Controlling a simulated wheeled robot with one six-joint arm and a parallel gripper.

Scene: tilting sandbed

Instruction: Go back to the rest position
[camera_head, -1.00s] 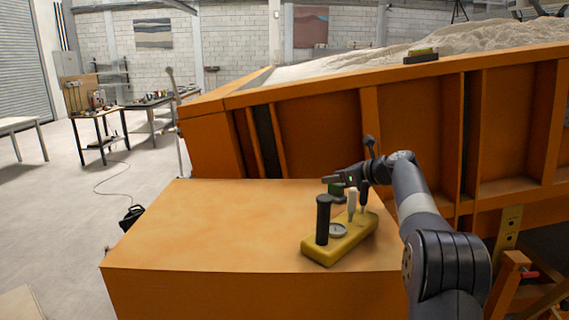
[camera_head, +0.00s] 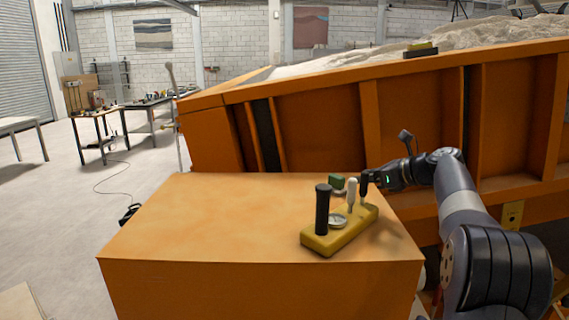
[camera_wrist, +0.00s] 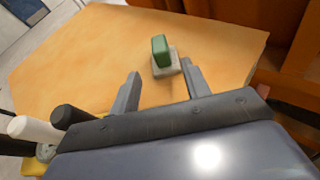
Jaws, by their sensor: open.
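My gripper (camera_wrist: 160,74) is open in the wrist view, its two grey fingers apart with nothing between them. In the head view my gripper (camera_head: 376,181) is at the right end of the orange table top, by the rear black handle. A green block (camera_wrist: 160,47) on a grey base stands on the table beyond the fingertips in the wrist view. The green block also shows in the head view (camera_head: 337,181), behind the yellow base. My arm reaches in from the lower right, bent at the elbow.
A yellow base (camera_head: 350,235) holds a tall black handle (camera_head: 323,208), a white handle (camera_head: 351,193) and a round dial (camera_head: 338,220). The orange table top (camera_head: 200,220) is clear on the left. The tilted orange sandbed (camera_head: 315,140) stands close behind.

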